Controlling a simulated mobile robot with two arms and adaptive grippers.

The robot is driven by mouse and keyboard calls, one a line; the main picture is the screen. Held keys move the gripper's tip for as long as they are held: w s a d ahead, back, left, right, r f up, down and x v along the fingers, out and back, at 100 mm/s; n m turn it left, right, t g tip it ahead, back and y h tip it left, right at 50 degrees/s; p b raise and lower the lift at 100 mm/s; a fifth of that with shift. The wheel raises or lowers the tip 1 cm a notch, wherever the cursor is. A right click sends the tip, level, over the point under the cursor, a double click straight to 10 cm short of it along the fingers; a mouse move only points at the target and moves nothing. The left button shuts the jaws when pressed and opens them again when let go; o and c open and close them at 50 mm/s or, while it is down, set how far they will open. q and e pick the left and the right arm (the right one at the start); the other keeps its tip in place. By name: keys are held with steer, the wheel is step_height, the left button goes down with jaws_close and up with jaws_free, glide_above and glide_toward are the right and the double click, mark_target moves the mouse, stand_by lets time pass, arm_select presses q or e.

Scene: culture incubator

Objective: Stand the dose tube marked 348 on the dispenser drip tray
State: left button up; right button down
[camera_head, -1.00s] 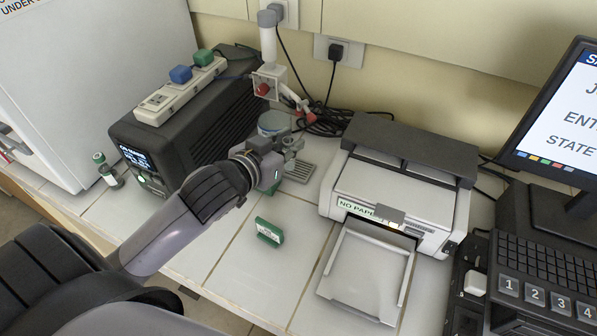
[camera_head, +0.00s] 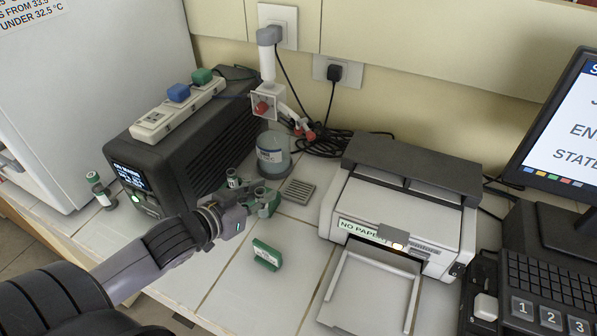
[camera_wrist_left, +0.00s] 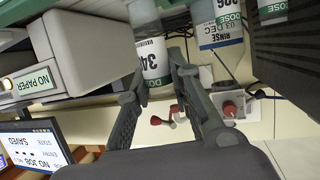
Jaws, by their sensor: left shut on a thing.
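My left gripper (camera_head: 252,200) is shut on a white tube with a green DOSE band (camera_wrist_left: 152,52). Its label reads 34 in the left wrist view, and the last digit is hidden by a finger. A dose tube marked 396 (camera_wrist_left: 230,12) and another dose tube (camera_wrist_left: 273,10) show beyond it. A small tube (camera_head: 233,178) stands just behind the gripper in the head view. The dispenser's grey drip tray (camera_head: 298,190) lies right of the gripper, with nothing on its visible slats. My right gripper is not in view.
A black box (camera_head: 185,140) with a power strip is at left, a printer (camera_head: 405,195) at right. Another green-capped tube (camera_head: 98,188) stands far left.

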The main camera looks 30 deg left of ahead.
arm_select(q)
steer(key=p+x, duration=0.1)
steer(key=x, duration=0.3)
steer(key=r+p+x, duration=0.1)
steer(key=x, duration=0.4)
steer(key=r+x, duration=0.1)
steer(key=x, duration=0.4)
steer(key=shift+w+p, duration=0.35)
steer(key=shift+p, duration=0.05)
steer(key=shift+f, duration=0.35)
steer(key=shift+f, duration=0.1)
steer(key=o, duration=0.9)
steer(key=shift+c, duration=0.2)
